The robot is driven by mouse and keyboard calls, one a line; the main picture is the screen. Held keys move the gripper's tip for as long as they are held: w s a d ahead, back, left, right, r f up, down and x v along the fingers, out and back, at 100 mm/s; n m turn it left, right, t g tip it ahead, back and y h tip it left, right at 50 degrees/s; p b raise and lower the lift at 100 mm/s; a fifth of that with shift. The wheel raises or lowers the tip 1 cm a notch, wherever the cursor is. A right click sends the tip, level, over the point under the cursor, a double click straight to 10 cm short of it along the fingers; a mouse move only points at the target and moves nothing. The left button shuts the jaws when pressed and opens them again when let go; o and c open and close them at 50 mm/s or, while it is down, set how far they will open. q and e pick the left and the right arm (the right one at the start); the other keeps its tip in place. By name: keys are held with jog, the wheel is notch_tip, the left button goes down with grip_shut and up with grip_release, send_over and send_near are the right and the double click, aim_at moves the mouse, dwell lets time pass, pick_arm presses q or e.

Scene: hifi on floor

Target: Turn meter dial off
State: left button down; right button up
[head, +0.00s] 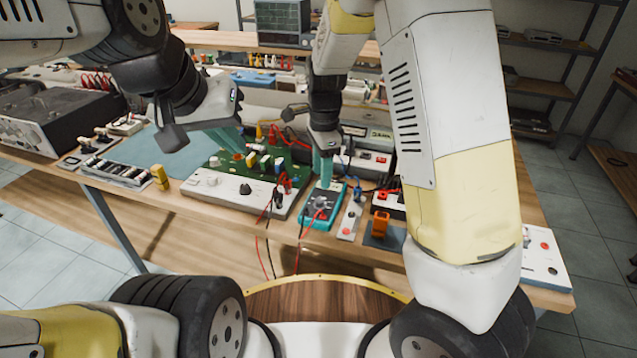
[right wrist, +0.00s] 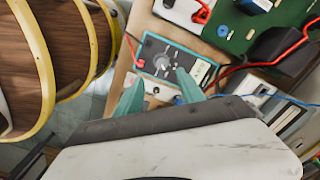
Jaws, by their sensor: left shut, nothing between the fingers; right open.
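The meter (head: 311,217) is a teal-edged box with a dark face, lying near the table's front edge. Its round dial (head: 321,203) is in the middle of the face, with a red lead below it. In the right wrist view the meter (right wrist: 188,62) and its dial (right wrist: 162,62) lie just beyond my fingertips. My left gripper (head: 228,142) is shut and empty above the green circuit board (head: 228,165).
A white panel with knobs (head: 232,190) lies left of the meter, with red and black leads hanging over the table edge. A white switch strip (head: 349,220) and an orange part (head: 380,225) stand close on the right. Instruments (head: 368,155) stand behind.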

aim_at(320, 200)
jog(key=shift+w+a+f+m, duration=0.1)
jog(key=shift+a+f+m, duration=0.05)
jog(key=shift+f, duration=0.25)
jog(key=shift+w+a+f+m, duration=0.1)
jog(key=shift+f+m, duration=0.05)
jog(key=shift+f, duration=0.25)
notch_tip(320, 200, down, 7)
jog(key=shift+f, duration=0.15)
grip_shut()
